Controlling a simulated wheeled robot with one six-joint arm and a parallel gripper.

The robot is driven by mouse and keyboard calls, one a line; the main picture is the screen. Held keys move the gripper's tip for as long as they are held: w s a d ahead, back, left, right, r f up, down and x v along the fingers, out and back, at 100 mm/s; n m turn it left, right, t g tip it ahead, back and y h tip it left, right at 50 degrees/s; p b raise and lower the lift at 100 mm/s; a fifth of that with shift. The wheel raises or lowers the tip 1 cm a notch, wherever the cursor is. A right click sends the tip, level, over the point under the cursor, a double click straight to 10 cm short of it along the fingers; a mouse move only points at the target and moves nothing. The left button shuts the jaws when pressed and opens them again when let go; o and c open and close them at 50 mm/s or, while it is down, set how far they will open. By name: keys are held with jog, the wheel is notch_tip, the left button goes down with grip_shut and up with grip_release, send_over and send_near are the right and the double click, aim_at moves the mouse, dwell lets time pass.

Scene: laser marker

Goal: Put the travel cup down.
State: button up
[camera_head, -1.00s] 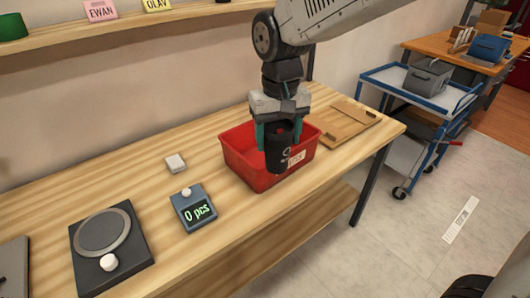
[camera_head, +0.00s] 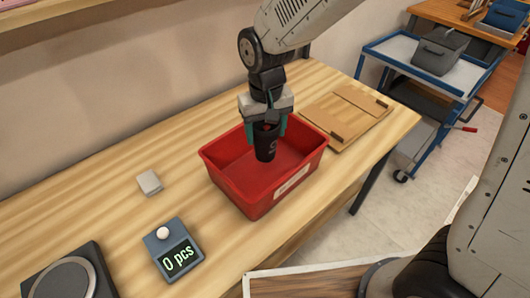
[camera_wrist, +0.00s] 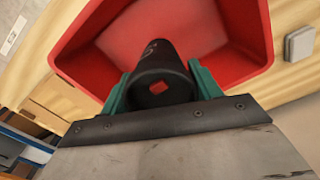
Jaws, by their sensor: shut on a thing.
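The travel cup (camera_head: 266,146) is black, with a small red mark on its top that shows in the wrist view (camera_wrist: 158,72). My gripper (camera_head: 267,122) is shut on the cup, with a teal finger on each side of it. The cup hangs upright over the red bin (camera_head: 250,203). In the wrist view the open bin (camera_wrist: 262,30) lies beyond the cup, and its floor looks empty where it shows. Whether the cup's base touches the bin floor cannot be told.
On the wooden bench (camera_head: 120,215) stand a counter reading "0 pcs" (camera_head: 174,250), a small grey block (camera_head: 149,182) and a round-topped dark device (camera_head: 70,280). Wooden boards (camera_head: 345,115) lie right of the bin. A blue cart (camera_head: 440,75) stands beyond the bench.

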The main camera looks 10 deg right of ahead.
aim_at(265, 150)
jog(key=shift+f, duration=3.45)
jog(key=shift+f, duration=0.15)
jog(key=o, duration=0.7)
jog(key=shift+c, duration=0.2)
